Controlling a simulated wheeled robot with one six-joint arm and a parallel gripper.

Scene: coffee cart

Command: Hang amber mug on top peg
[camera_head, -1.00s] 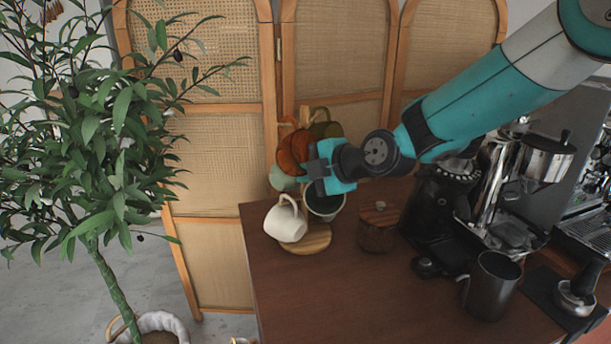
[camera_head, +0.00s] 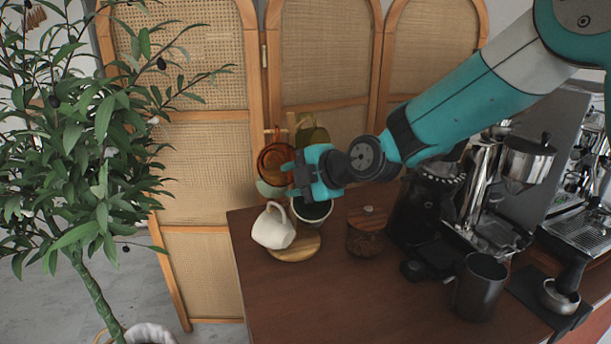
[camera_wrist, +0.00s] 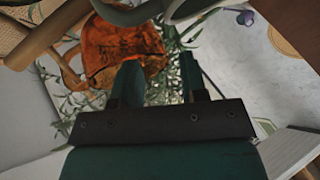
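The amber mug (camera_head: 275,158) is at the upper left of the mug tree, beside its wooden post. In the wrist view the amber mug (camera_wrist: 122,50) is large and translucent orange, its handle close to a wooden bar (camera_wrist: 48,38); whether the handle is around a peg is not clear. My gripper (camera_head: 291,177) is just right of and below the amber mug. In the wrist view its fingers (camera_wrist: 160,80) stand apart with nothing gripped between them; the left finger overlaps the mug's lower edge. The tree's round base (camera_head: 296,251) rests on the counter.
An olive mug (camera_head: 313,136), a sage mug (camera_head: 268,190), a cream mug (camera_head: 272,230) and a dark-interior mug (camera_head: 318,212) crowd the tree. A wooden canister (camera_head: 366,238) and a grinder (camera_head: 425,215) stand to the right. A rattan screen (camera_head: 200,160) is behind.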

